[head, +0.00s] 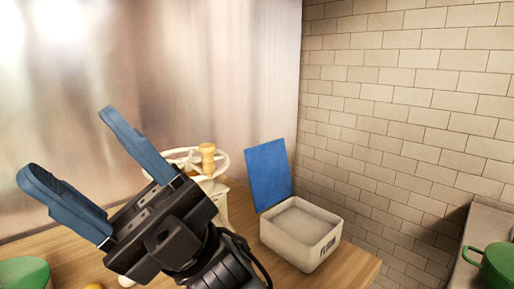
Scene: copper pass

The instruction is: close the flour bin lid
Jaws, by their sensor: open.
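The flour bin (290,253) is a white box with a dark label on its front, standing on the wooden counter right of the picture's middle. Its blue lid (268,174) stands up open at the bin's back left edge. Pale grey contents show inside the bin. My gripper (78,150) is at the left, raised in front of the counter, with its two blue fingers spread wide apart. Nothing is between the fingers. The gripper points up and left, away from the bin, and does not touch it or the lid.
A white device with a wheel and wooden knob (208,158) stands behind my gripper, left of the bin. A green item (25,272) is at the lower left. A green pot (497,264) sits on a separate surface at the right. A tiled wall (410,110) rises behind.

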